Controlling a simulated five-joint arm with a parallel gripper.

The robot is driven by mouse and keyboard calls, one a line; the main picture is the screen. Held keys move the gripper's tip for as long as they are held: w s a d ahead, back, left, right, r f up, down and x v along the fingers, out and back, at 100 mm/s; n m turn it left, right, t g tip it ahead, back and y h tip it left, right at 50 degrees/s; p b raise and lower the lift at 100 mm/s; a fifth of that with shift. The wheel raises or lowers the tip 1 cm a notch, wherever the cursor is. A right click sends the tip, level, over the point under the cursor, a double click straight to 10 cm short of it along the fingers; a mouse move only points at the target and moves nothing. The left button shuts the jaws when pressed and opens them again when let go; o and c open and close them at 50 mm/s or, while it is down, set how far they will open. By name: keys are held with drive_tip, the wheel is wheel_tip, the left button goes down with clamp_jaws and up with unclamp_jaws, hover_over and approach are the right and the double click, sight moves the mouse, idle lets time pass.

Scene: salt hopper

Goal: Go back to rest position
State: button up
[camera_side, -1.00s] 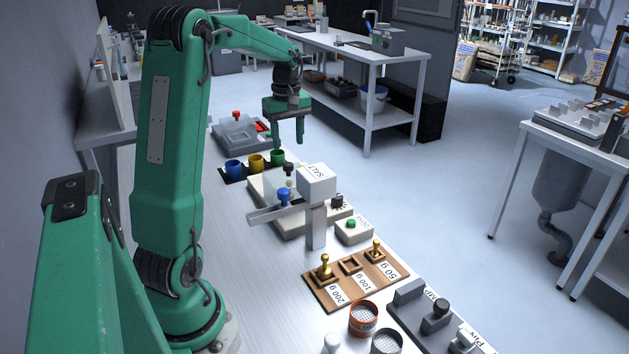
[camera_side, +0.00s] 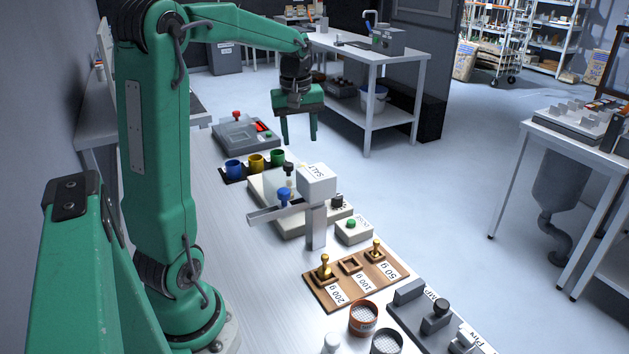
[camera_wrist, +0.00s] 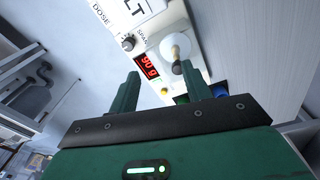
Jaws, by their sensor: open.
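My gripper (camera_side: 299,138) is open and empty in the side view, fingers pointing down, raised above the area by the coloured cups and apart from everything on the bench. In the wrist view, its two green fingers (camera_wrist: 158,88) stand apart with nothing between them. Beyond them shows the hopper unit, with a red display (camera_wrist: 148,65) that seems to read 90 g, a dose knob (camera_wrist: 128,43) and a pale round pan with a brass weight (camera_wrist: 175,52). In the side view the white salt hopper (camera_side: 316,184) stands on its post.
Blue, yellow and green cups (camera_side: 256,164) stand in a dark rack. A grey device with a red knob (camera_side: 245,134) is behind them. A wooden weight tray (camera_side: 355,275) holds brass weights at 200 g and 50 g; its 100 g slot is empty. Open floor lies right of the bench.

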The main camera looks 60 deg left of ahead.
drive_tip(key=s+d+m+t, duration=0.2)
drive_tip(key=s+d+m, duration=0.4)
drive_tip(key=d, duration=0.5)
drive_tip(key=s+d+m+t, duration=0.2)
drive_tip(key=s+d+m, duration=0.3)
drive_tip(key=d+m, duration=0.4)
drive_tip(key=shift+s+d+t+h, duration=0.3)
drive_tip(key=shift+s+d+t, duration=0.1)
drive_tip(key=shift+d, duration=1.1)
